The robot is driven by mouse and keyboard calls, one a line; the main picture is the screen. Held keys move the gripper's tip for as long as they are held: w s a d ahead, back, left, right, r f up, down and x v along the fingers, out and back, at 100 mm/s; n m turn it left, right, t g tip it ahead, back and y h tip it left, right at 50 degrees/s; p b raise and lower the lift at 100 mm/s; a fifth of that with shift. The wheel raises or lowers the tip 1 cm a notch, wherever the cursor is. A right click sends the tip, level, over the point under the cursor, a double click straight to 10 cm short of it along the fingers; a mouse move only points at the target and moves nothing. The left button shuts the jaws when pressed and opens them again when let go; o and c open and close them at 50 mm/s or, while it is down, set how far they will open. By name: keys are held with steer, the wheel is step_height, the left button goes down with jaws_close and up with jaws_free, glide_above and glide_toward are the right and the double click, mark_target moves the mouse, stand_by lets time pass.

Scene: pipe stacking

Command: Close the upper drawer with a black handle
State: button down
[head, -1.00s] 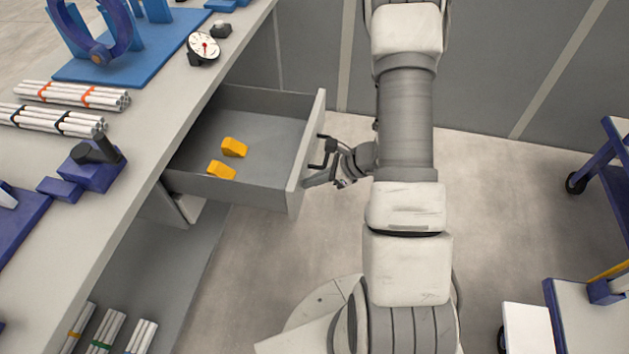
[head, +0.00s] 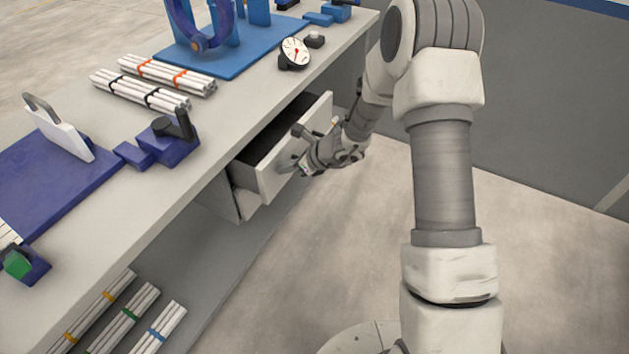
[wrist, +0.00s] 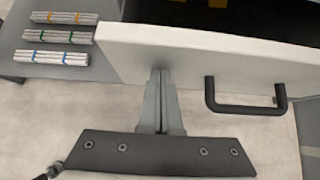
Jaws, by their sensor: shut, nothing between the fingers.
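The upper drawer (head: 292,150) is partly open under the workbench top in the head view. Its light front panel also spans the wrist view (wrist: 200,52). The black handle (wrist: 245,108) is on the panel, to the right of my gripper in the wrist view. My gripper (wrist: 160,78) is shut and empty, its fingertips at the front panel, left of the handle; they look in contact with it. In the head view my gripper (head: 292,163) is at the drawer front and partly covers it. Orange blocks inside the drawer (wrist: 217,3) barely show in the wrist view.
The workbench top (head: 120,215) holds pipe bundles (head: 165,76), a dial gauge (head: 294,52) and a blue clamp fixture (head: 168,140). More pipe bundles (head: 130,315) lie on the lower shelf. The floor (head: 300,265) in front of the bench is clear.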

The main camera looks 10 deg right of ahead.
steer(key=w+a, duration=0.4)
steer(key=a, duration=0.1)
steer(key=w+a+p, duration=0.1)
steer(key=a, duration=0.2)
steer(key=shift+w+a, duration=0.25)
steer(key=shift+w, duration=0.15)
steer(key=shift+w+a+r, duration=0.1)
steer(key=shift+a, duration=0.15)
steer(key=shift+a+r, duration=0.1)
steer(key=shift+a, duration=0.05)
